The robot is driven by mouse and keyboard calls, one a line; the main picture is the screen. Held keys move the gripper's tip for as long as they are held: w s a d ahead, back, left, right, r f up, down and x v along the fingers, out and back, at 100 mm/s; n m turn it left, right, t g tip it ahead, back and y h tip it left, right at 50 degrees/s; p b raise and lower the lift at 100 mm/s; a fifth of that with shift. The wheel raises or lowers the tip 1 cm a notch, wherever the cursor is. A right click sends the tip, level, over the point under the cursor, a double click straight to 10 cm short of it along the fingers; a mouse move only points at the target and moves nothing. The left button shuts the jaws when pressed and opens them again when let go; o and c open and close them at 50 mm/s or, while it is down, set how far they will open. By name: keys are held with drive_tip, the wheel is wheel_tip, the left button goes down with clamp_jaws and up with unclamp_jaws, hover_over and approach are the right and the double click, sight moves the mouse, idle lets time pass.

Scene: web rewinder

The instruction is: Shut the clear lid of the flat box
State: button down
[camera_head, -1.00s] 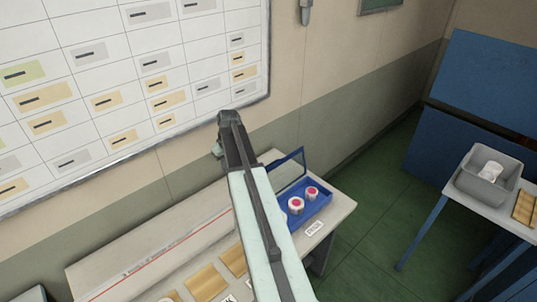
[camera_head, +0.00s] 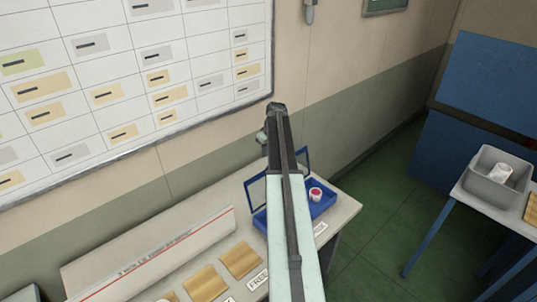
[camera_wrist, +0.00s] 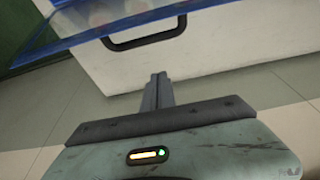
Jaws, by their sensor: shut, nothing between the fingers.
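The flat box (camera_head: 326,206) is blue and sits at the right end of the bench. Its clear lid (camera_head: 256,193) has a blue frame and stands raised at the back of the box. My arm crosses in front of the box and lid, hiding their middle. A white jar with a red top (camera_head: 316,194) shows inside the box. In the wrist view, my gripper (camera_wrist: 157,80) is shut and empty. A clear, blue-edged panel (camera_wrist: 45,45), apparently the lid, spans the top left, ahead of the fingers; I cannot tell if they touch. The head view does not clearly show my fingers.
A long white carton (camera_head: 150,258) and tan squares (camera_head: 240,260) lie on the bench left of the box. A wall board (camera_head: 130,80) hangs behind. A grey bin (camera_head: 492,178) stands on a side table at right. Green floor between is clear.

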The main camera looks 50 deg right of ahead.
drive_tip(key=s+f, duration=0.2)
drive_tip(key=s, duration=0.1)
drive_tip(key=shift+s+a, duration=0.15)
drive_tip(key=shift+s, duration=0.05)
drive_tip(key=shift+s, duration=0.2)
